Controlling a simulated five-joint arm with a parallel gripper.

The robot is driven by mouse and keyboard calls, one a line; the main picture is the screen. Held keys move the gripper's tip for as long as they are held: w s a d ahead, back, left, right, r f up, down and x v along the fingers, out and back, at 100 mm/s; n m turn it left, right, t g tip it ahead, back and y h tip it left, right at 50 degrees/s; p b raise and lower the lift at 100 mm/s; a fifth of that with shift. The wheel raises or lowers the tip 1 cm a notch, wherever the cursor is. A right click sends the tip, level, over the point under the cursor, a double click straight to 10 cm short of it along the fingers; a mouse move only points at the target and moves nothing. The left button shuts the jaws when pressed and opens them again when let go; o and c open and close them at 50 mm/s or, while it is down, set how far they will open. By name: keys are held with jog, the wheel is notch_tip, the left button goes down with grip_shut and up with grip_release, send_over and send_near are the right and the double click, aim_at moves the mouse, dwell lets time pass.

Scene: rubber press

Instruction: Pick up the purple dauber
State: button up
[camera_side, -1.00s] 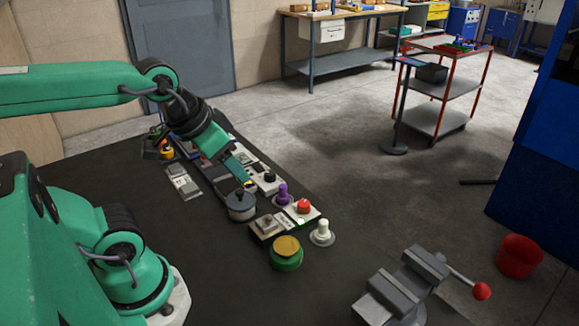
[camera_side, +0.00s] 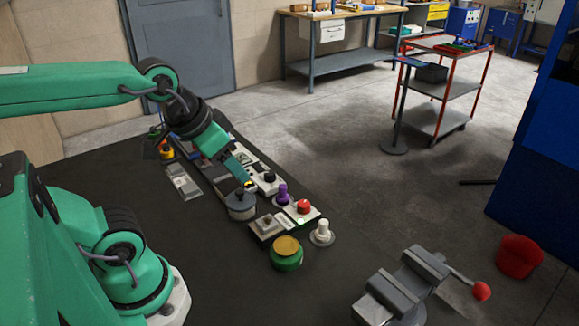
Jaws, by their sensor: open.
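The purple dauber (camera_side: 283,194) stands upright on the dark table, between a grey lidded pot and a white block with a red knob. My gripper (camera_side: 248,184) points down and to the right, just left of and above the dauber, near the top of the grey pot. The gripper is open and its jaws are small in this view. It looks apart from the dauber, and nothing shows between the jaws.
The grey pot (camera_side: 241,205) stands close under my gripper. The red-knobbed block (camera_side: 302,210), a white dauber (camera_side: 322,233) and a green pot with a yellow top (camera_side: 286,253) are nearby. A grey vise (camera_side: 405,287) sits at front right. Bare table lies left of the pots.

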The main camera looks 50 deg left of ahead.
jog(key=shift+c, duration=0.7)
jog(key=shift+w, duration=0.15)
jog(key=m+g, duration=0.5)
send_over(283, 185)
jog(key=f, duration=1.5)
jog(key=shift+s+d+f, duration=0.15)
jog(key=shift+s+f, duration=0.05)
jog(key=shift+f, duration=0.15)
jog(key=shift+w+f, duration=0.1)
jog(key=shift+f, duration=4)
jog(key=shift+c, duration=0.5)
jog(key=c, duration=0.7)
